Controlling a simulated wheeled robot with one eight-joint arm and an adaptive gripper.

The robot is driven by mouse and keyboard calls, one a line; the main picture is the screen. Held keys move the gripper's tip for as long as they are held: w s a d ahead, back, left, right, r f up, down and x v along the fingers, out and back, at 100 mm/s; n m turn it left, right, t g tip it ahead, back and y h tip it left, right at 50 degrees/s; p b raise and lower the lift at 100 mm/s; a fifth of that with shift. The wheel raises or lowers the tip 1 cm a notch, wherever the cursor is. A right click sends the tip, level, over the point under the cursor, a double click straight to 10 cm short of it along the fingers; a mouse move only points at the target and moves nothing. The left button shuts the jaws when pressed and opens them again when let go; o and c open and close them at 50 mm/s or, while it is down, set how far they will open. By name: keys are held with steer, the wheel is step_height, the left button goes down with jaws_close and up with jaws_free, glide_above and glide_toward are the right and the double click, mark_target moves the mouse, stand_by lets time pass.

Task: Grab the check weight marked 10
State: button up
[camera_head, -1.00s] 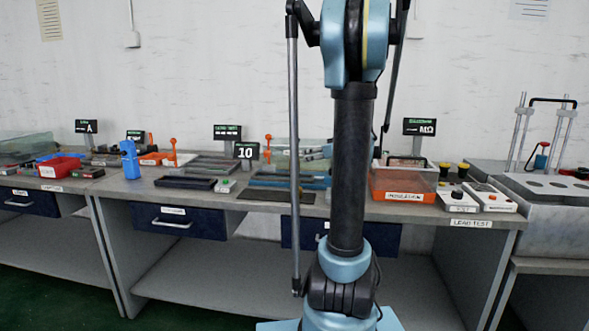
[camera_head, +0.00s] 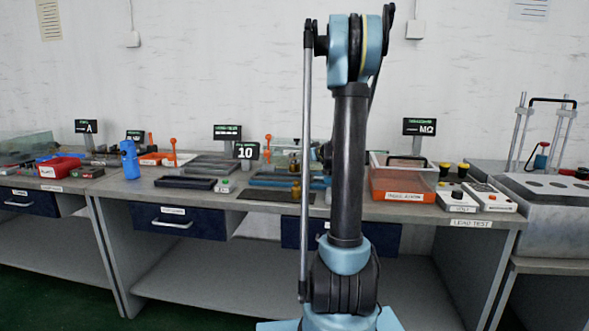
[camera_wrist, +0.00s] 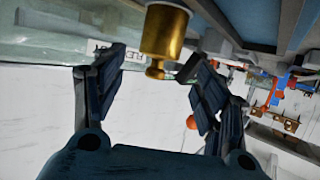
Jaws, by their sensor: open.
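A brass weight (camera_wrist: 163,32) with a small knob hangs upside down in the wrist view, its knob between the fingertips of my gripper (camera_wrist: 154,62). The fingers are apart, with a gap on both sides of the knob. In the head view a small brass weight (camera_head: 296,190) stands on the dark mat (camera_head: 262,196), partly behind my arm's rod. Another brass-coloured piece (camera_head: 294,163) shows farther back. No marking can be read on any weight. My arm hides most of my gripper in the head view.
An orange bin (camera_head: 403,196) and small test boxes (camera_head: 487,198) sit right of my arm. A clear panel (camera_wrist: 42,45) is close to my fingers.

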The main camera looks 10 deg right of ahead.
steer(key=shift+x, duration=2.75)
steer(key=shift+d, duration=0.15)
steer(key=shift+c, duration=0.2)
jaws_close()
